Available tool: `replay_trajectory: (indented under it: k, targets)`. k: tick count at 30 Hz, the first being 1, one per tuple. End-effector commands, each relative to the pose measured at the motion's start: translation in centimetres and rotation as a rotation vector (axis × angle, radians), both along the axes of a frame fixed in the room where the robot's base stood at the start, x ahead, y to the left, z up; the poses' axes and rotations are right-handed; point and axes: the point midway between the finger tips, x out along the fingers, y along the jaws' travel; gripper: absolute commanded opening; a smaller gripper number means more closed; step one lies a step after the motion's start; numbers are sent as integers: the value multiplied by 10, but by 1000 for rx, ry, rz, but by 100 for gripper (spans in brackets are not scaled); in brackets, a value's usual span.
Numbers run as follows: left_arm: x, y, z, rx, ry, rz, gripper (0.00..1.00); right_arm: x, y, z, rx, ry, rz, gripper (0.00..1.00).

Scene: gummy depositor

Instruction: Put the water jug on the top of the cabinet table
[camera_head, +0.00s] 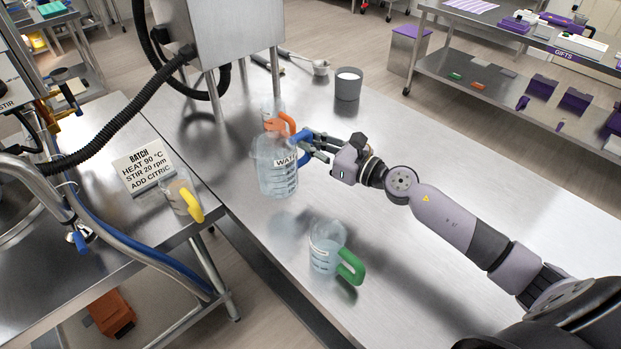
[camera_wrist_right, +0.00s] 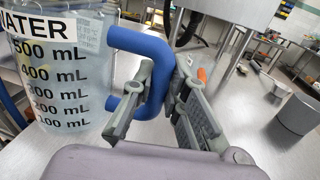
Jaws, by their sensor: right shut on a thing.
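The water jug (camera_head: 277,172) is a clear measuring jug with a WATER label and a blue handle, in the middle of the head view over the steel table (camera_head: 395,235). My right gripper (camera_head: 317,146) is shut on its blue handle. In the right wrist view the jug (camera_wrist_right: 62,75) fills the left side, upright, with the handle between the fingers (camera_wrist_right: 165,105). The jug seems to be held a little above the table, but I cannot tell the gap for sure. My left gripper is not in view. I cannot tell which surface is the cabinet table.
A jug with a green handle (camera_head: 326,250) stands on the table nearer me. A jug with an orange handle (camera_head: 272,113) is behind the water jug. A yellow-handled jug (camera_head: 178,193) and a batch sign (camera_head: 143,165) are on the left table. A grey cup (camera_head: 348,84) stands farther back.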

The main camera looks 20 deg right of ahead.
Motion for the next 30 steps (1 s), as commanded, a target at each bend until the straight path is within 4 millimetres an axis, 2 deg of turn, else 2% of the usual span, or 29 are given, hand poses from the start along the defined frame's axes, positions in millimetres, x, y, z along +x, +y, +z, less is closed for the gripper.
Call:
replay_trajectory:
  k: [1,2,8,15,28,29,30]
  targets:
    - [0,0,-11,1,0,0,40,0,0,-17,6,1,-3,0]
    - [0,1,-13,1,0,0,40,0,0,-22,7,0,-2,0]
    - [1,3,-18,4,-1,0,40,1,0,-37,2,-1,-1,0]
    - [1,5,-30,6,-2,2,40,0,0,-70,3,1,-2,0]
    - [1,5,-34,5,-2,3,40,0,0,-77,0,-2,0,0]
    - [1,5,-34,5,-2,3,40,0,0,-77,-1,-2,0,15]
    - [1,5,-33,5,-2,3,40,0,0,-76,-1,-2,0,17]
